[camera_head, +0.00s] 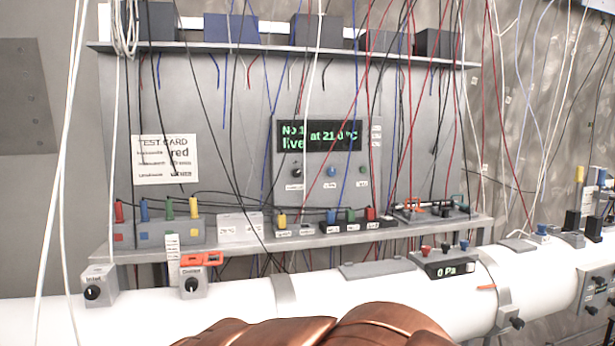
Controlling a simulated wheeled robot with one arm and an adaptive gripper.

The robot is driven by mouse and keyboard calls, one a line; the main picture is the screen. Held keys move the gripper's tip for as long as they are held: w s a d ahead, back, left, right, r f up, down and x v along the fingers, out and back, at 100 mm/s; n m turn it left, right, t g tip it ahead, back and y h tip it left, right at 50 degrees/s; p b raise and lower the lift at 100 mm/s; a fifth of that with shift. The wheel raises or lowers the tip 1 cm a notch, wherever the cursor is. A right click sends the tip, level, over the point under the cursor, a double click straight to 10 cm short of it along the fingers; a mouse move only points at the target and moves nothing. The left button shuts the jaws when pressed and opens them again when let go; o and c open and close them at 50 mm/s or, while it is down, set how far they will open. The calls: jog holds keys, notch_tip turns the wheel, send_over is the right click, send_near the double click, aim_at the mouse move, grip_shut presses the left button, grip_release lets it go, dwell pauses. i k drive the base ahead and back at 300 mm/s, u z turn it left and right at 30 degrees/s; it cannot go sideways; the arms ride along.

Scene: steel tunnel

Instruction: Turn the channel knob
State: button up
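A grey panel (340,195) stands upright at the back, above the shelf. Its dark display (318,135) shows green text reading "No 1", "live" and "at 21.0 °C", the last digit unclear. Below the display are a black knob (297,172), a blue knob or button (331,172) and a small green one (362,170). The small labels under them are too blurred to read, so I cannot confirm which is the channel knob; the black one looks like a rotary knob. My gripper is not in view; only copper-coloured parts of my arm show at the bottom edge.
A shelf (130,254) carries coloured plugs and sockets. A white pipe (330,298) runs below it. Two boxes with black knobs (92,292) (191,285) sit on the pipe at left. A "0 Pa" readout (450,268) is at right. Many cables hang in front of the panel.

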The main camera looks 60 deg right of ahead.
aim_at(296, 172)
jog(key=z, duration=0.75)
